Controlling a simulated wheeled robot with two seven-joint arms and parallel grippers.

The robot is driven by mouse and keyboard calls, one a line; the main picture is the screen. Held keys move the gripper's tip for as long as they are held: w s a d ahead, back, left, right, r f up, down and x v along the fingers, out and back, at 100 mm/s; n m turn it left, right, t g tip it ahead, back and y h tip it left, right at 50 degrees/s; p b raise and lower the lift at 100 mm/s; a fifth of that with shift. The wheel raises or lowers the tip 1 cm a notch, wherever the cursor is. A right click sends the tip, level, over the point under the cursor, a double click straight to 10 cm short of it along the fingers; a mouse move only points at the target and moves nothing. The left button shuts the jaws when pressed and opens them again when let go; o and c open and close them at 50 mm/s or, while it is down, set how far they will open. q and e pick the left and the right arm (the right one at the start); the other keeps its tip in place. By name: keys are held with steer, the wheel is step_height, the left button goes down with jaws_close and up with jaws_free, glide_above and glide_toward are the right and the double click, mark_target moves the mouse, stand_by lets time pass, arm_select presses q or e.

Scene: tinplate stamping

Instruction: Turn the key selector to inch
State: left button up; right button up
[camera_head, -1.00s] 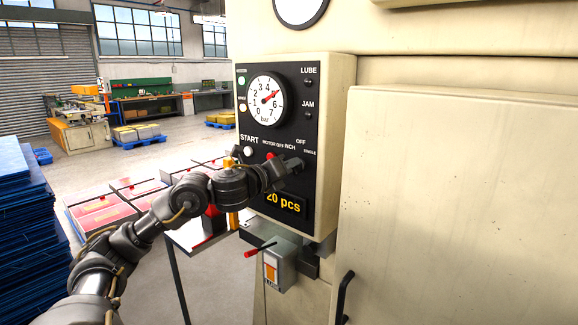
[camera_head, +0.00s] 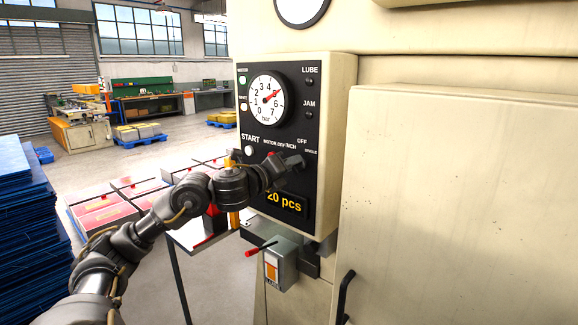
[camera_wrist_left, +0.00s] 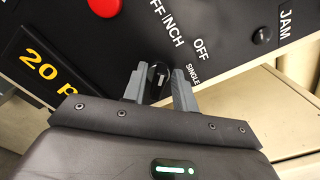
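The key selector (camera_wrist_left: 158,76) is a small black knob with a pale mark, on the black control panel (camera_head: 291,130). In the left wrist view it sits below the labels INCH, OFF and SINGLE. My left gripper (camera_wrist_left: 159,82) has one grey finger on each side of the knob, with no clear gap, and looks shut on it. In the head view my left gripper (camera_head: 292,162) is at the panel's lower part and hides the selector. The mark's exact direction is hard to read. My right gripper is not in view.
A red button (camera_wrist_left: 104,5) is close to my left gripper. The white START button (camera_head: 249,150) and gauge (camera_head: 267,97) are to its left and above. The "20 pcs" display (camera_head: 284,203) is below. A red-tipped lever (camera_head: 256,251) sticks out under the panel.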

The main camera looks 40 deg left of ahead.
arm_select(q)
steer(key=shift+o, duration=0.4)
steer(key=s+b, duration=0.8)
steer(key=s, duration=0.3)
steer(key=shift+b, duration=0.35)
steer(key=shift+w+d+f, duration=0.1)
steer(key=shift+w, duration=0.05)
